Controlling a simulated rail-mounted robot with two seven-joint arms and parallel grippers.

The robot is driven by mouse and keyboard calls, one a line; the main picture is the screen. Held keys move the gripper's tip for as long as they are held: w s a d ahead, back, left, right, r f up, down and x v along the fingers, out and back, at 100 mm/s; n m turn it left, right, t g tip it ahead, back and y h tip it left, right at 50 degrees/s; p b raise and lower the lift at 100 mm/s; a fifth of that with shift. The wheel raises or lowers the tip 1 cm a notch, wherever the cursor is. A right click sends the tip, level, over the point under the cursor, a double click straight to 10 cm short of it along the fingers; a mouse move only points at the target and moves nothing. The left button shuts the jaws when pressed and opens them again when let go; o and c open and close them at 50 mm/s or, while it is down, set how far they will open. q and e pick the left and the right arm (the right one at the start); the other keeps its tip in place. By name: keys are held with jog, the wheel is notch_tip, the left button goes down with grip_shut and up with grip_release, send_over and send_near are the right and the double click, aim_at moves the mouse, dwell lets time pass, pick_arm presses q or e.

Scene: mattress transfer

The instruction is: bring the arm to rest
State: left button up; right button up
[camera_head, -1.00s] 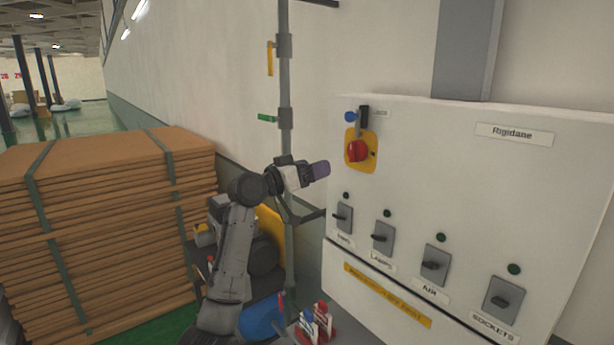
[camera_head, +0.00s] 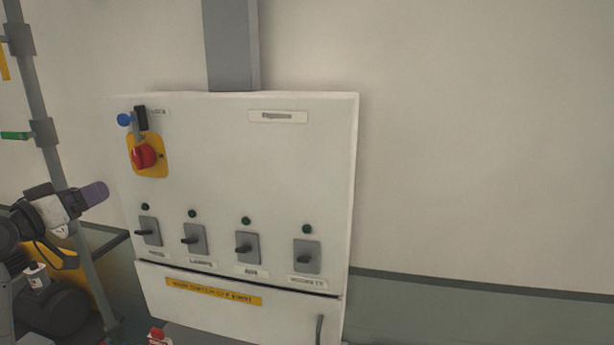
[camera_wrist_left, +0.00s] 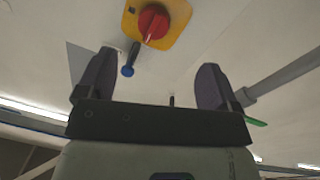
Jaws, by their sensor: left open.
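My left arm comes in at the left edge of the head view. Its gripper (camera_head: 93,194) is in front of the pipe, to the left of the white electrical cabinet (camera_head: 215,140) and apart from it. In the left wrist view the two dark fingers (camera_wrist_left: 155,85) stand wide apart with nothing between them. Beyond them is the red rotary switch (camera_wrist_left: 153,21) on its yellow plate, with a blue-ended piece (camera_wrist_left: 128,70) hanging at it. The same red switch (camera_head: 143,156) shows at the cabinet's upper left. My right gripper is in neither view.
The cabinet has a row of several grey switches, such as the one at lower right (camera_head: 306,257), and a door with a yellow label (camera_head: 213,292). A grey vertical pipe (camera_head: 48,132) with a green lever (camera_head: 14,135) stands at left. The wall right of the cabinet is bare.

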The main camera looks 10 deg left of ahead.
pick_arm(q)
jog(key=s+d+f+g+y, duration=0.1)
jog(key=s+d+g+y, duration=0.1)
jog(key=s+d+y, duration=0.45)
jog(key=s+d+f+m+g, duration=0.1)
jog(key=s+d+f, duration=0.35)
jog(key=f, duration=0.45)
jog(key=s+d+f+m+g+h, duration=0.1)
jog(key=s+d+f+g, duration=0.15)
jog(key=d+f, duration=0.55)
jog(key=s+d+f+m+g, duration=0.1)
jog(key=s+d+f, duration=0.25)
jog(key=f, duration=0.75)
jog(key=s+d+f+g+h, duration=0.1)
jog(key=s+d+f+g, duration=0.25)
jog(key=s+f, duration=0.9)
jog(key=s+d+f+g+h, duration=0.25)
jog(key=s+f+g, duration=0.25)
jog(key=s+f, duration=0.75)
notch_tip(320, 180, up, 16)
jog(key=y+p, duration=0.1)
jog(key=p, duration=1.4)
jog(key=shift+r+p, duration=0.15)
jog(key=shift+p, duration=0.15)
